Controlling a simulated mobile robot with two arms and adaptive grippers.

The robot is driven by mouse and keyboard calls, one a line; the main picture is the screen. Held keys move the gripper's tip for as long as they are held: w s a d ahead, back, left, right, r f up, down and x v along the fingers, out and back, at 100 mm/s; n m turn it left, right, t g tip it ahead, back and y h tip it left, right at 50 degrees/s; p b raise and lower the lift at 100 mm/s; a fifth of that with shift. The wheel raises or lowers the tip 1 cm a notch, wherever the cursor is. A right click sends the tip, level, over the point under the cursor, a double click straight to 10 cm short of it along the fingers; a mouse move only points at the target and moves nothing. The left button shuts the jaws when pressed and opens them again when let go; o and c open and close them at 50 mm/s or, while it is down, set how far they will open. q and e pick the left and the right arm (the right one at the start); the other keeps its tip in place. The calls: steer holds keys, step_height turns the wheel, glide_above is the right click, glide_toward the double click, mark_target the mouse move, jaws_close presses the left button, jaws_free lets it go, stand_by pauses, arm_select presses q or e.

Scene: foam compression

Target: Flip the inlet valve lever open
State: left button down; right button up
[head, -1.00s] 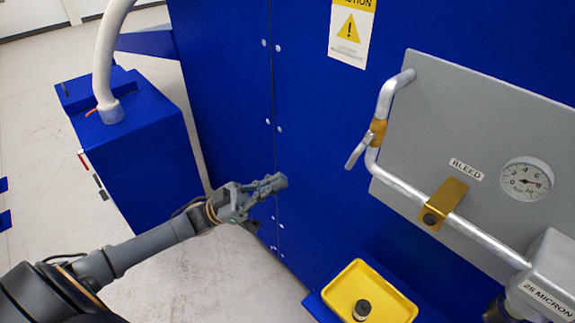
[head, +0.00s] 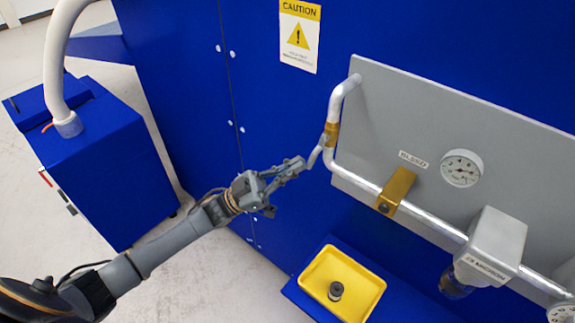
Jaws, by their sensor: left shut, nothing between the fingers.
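The inlet valve (head: 331,134) is a brass-coloured body on the silver pipe at the left edge of the grey panel. Its silver lever (head: 315,156) points down and to the left from the valve. My left gripper (head: 302,165) is shut and empty, with its fingertips at the lever's lower end. I cannot tell whether they touch it. The fingertips partly hide the lever's end. My right gripper is not in view.
The silver pipe (head: 358,182) runs down right through a brass bracket (head: 396,190) to a grey filter housing (head: 494,246). A gauge (head: 461,168) sits on the grey panel (head: 385,120). Below is a yellow tray (head: 313,279) holding a small dark cylinder (head: 336,291). A blue box (head: 100,165) stands left.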

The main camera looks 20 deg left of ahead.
arm_select(q)
steer(key=shift+d+f, duration=0.1)
steer(key=n+t+b, duration=0.1)
steer(key=n+t, duration=0.1)
steer(key=d+n+t+b, duration=0.1)
steer(key=n+t, duration=0.1)
steer(key=d+n+t+y+b, duration=0.1)
steer(key=shift+s+f+n+t, duration=0.35)
steer(key=shift+s+n+t, duration=0.05)
steer(key=shift+a, duration=0.1)
